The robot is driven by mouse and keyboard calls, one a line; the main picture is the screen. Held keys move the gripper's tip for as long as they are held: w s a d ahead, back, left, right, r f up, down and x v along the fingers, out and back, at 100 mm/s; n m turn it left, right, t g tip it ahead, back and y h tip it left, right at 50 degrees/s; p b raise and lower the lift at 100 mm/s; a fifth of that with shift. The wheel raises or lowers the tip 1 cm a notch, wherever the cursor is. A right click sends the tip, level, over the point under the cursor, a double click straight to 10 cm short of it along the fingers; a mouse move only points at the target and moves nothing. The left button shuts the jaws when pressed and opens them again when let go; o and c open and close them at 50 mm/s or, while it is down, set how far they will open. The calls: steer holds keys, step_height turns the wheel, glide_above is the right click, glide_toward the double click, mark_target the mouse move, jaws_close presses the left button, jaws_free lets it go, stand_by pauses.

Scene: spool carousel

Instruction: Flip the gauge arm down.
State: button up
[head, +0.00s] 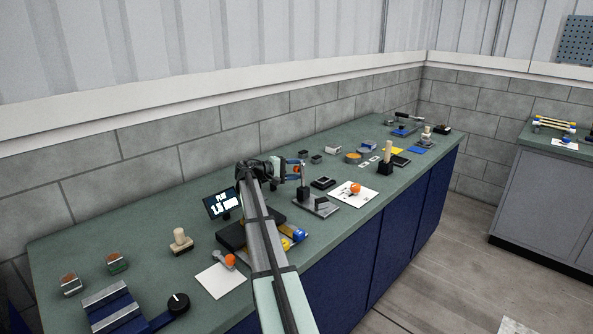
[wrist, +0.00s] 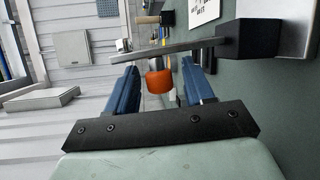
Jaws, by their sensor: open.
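The gauge arm is a flat grey bar (wrist: 185,49) hinged at a black block (wrist: 248,40), with an orange knob (wrist: 159,83) near its free end. In the head view it stands upright from the black block (head: 303,194) on a grey metal plate (head: 322,208). My gripper (wrist: 158,68) is open, with its blue fingers on either side of the orange knob. I cannot tell whether a finger touches it. In the head view my gripper (head: 291,168) is at the upper part of the bar, above the bench.
A small display (head: 222,204) stands left of my arm. White cards with orange-knobbed parts lie to the right (head: 342,198) and front left (head: 216,284). A wooden-handled stamp (head: 386,158) stands farther right. Bare bench (head: 150,215) lies at the back left.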

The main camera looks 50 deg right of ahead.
steer(key=shift+c, duration=0.3)
jaws_close()
stand_by(0.4)
